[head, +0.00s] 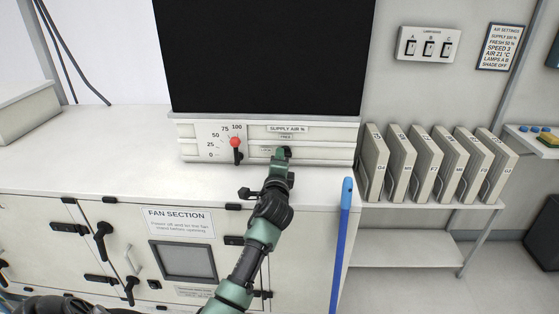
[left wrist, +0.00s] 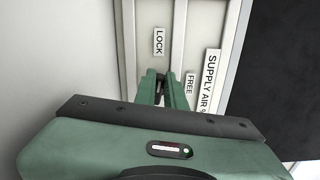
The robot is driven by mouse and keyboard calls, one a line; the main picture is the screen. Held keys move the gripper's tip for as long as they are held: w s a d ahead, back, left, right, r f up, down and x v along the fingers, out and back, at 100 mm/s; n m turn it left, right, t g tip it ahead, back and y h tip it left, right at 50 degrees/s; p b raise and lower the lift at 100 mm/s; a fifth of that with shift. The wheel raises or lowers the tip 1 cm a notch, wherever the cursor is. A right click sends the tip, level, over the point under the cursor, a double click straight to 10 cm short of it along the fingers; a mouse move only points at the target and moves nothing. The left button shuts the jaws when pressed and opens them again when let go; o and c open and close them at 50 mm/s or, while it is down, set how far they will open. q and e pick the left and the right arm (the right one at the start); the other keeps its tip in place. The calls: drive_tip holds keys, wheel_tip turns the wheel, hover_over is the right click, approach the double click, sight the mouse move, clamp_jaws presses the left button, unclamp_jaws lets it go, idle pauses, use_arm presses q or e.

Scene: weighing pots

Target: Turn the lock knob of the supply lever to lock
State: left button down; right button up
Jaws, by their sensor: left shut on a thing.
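The supply lever (head: 236,144), with a red ball end, stands upright on the white SUPPLY AIR % panel (head: 340,133), its red end just below the 100 mark. My left gripper (head: 283,153) is at the right part of this panel, shut on the lock knob. In the left wrist view the two green fingers (left wrist: 161,90) close around the dark lock knob (left wrist: 161,87), which is mostly hidden. The LOCK label (left wrist: 159,42) and the FREE label (left wrist: 190,84) are beside it. I cannot tell which label the knob points to. My right gripper is not in view.
A black screen (head: 265,55) rises behind the panel. A blue pole (head: 343,235) stands at the cabinet's right front. The white counter (head: 90,150) left of the panel is clear.

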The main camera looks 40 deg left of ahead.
use_arm(q)
drive_tip(key=shift+f+n, duration=0.1)
drive_tip(key=shift+n, duration=0.8)
drive_tip(key=c, duration=1.5)
unclamp_jaws()
drive_tip(key=b+v, duration=0.1)
drive_tip(key=v, duration=0.7)
drive_tip(key=shift+w, duration=0.1)
